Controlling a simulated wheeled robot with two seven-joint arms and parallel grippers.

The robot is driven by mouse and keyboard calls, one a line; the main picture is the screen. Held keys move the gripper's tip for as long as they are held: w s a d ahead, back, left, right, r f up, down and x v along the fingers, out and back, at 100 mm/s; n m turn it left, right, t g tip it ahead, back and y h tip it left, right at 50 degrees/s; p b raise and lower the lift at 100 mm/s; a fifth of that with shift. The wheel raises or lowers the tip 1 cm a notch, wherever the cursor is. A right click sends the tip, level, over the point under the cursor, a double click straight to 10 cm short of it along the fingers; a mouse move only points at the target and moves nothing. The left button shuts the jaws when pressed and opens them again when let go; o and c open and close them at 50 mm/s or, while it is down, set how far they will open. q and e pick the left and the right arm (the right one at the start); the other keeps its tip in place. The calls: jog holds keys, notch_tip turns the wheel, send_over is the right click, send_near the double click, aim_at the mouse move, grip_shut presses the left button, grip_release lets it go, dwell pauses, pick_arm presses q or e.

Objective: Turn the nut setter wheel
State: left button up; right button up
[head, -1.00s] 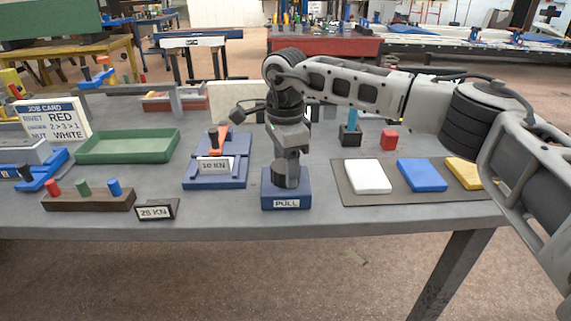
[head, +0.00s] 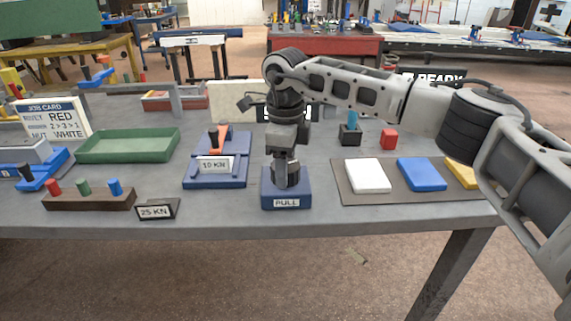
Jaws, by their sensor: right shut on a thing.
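My right gripper (head: 287,168) points straight down over a blue block (head: 286,202) labelled PULL, near the front middle of the bench. Its fingers are shut on a grey upright piece on top of this block, apparently the nut setter wheel. The fingers and wrist hide most of that piece, so its shape and turn angle cannot be told. My left gripper is not in view.
To the left stand a blue fixture (head: 216,176) marked 10 KN, a 25 KN sign (head: 157,210), a peg block (head: 88,201) and a green tray (head: 128,146). To the right, a brown mat (head: 391,196) bears coloured plates. A READY sign (head: 432,77) shows behind my arm.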

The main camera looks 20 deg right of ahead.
dwell(0.3)
jog(key=o, duration=1)
notch_tip(320, 180, up, 16)
jog(key=shift+r, duration=0.1)
